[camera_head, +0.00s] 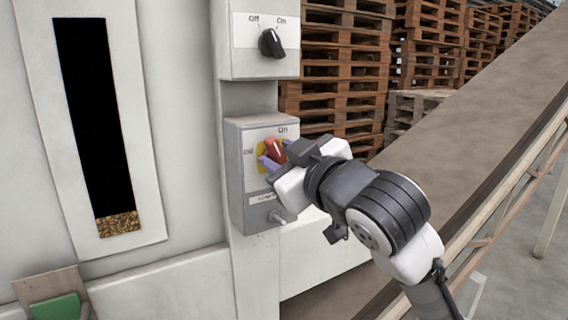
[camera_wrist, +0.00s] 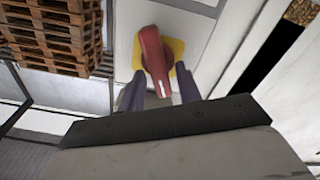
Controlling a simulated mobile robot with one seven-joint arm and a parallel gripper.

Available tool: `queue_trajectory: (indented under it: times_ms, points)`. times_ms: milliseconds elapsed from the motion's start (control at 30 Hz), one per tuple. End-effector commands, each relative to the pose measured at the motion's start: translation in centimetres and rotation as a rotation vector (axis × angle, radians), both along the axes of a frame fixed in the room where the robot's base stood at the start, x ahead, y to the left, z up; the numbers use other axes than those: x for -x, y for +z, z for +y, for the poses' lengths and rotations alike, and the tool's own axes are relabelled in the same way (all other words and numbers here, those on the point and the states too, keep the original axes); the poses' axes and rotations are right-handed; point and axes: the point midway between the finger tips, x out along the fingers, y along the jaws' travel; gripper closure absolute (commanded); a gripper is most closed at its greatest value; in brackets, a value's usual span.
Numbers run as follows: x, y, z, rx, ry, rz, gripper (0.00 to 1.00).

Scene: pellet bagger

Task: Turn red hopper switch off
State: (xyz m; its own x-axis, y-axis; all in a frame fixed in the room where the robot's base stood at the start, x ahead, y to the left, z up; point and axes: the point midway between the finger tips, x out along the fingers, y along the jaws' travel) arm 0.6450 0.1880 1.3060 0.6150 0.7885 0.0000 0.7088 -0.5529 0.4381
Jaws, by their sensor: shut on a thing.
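The red hopper switch (camera_head: 275,150) is a red knob on a yellow plate, on the front of a grey box (camera_head: 249,200). "On" is printed above it, and a partly readable label is at its left. My gripper (camera_head: 274,158) reaches in from the right, with its two purple fingers closed on either side of the knob. In the wrist view, the red knob (camera_wrist: 151,58) stands between the fingertips (camera_wrist: 160,85), with the yellow plate (camera_wrist: 177,50) behind it. A white mark shows on the knob's near end. I cannot tell its exact pointing direction.
A black switch (camera_head: 272,42) marked Off and On sits on a box above. A lever (camera_head: 281,216) sticks out below the red switch. A sloping conveyor (camera_head: 455,150) is at right, wooden pallets (camera_head: 330,80) behind. A dark sight window (camera_head: 95,110) is at left.

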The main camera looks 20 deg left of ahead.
Motion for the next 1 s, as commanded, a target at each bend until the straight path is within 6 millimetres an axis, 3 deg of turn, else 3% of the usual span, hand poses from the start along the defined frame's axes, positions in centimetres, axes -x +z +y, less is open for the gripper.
queue_trajectory:
  times_ms: [1000]
  points:
    - [0.58, -1.08, 0.45, 0.572, 0.001, -0.732, 0.89]
